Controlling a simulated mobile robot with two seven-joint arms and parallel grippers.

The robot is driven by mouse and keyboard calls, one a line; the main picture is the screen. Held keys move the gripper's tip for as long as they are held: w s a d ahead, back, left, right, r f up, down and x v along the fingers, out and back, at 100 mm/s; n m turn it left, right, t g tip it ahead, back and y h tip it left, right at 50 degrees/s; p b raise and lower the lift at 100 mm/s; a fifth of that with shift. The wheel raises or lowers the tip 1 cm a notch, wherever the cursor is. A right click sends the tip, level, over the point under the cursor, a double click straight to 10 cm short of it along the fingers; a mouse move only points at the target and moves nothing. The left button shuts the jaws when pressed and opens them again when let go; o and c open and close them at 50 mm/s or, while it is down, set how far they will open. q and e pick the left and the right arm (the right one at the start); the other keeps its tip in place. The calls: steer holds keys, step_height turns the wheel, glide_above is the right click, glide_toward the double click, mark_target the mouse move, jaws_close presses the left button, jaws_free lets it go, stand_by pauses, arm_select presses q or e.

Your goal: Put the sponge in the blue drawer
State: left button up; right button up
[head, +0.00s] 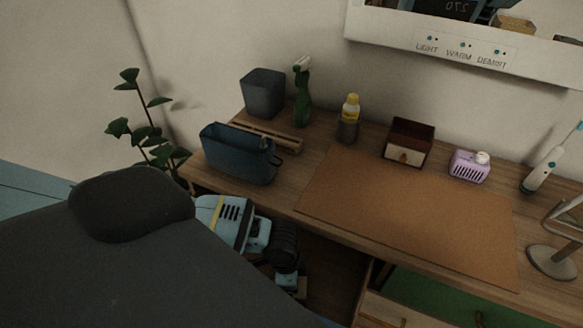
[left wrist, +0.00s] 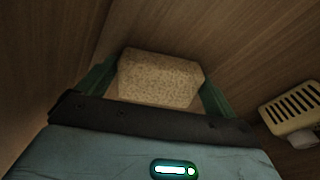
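The sponge (left wrist: 160,80) is a speckled beige block in the left wrist view. It sits between the two green fingers of my left gripper (left wrist: 160,88), which meet its left and right sides with no clear gap. Wooden surfaces surround it. In the head view my left arm reaches below the desk's front edge, and the gripper (head: 290,282) is small and partly hidden in the dark there. I cannot pick out a blue drawer in either view. My right gripper is not in view.
The desk mat (head: 420,215) is bare. A wooden drawer front (head: 385,310) is below. A cream slotted object (left wrist: 294,108) is right of the sponge.

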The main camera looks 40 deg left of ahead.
arm_select(q)
steer(key=shift+o, duration=0.4)
steer(key=shift+r, duration=0.5)
step_height(320, 180, up, 11)
steer(key=a+p, duration=0.1)
steer(key=p, duration=0.1)
steer(key=shift+s, duration=0.4)
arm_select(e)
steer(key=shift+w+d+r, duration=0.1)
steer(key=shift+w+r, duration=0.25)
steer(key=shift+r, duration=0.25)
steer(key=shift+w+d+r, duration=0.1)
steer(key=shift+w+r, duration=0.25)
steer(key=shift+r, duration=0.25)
arm_select(q)
steer(key=shift+w+r, duration=0.1)
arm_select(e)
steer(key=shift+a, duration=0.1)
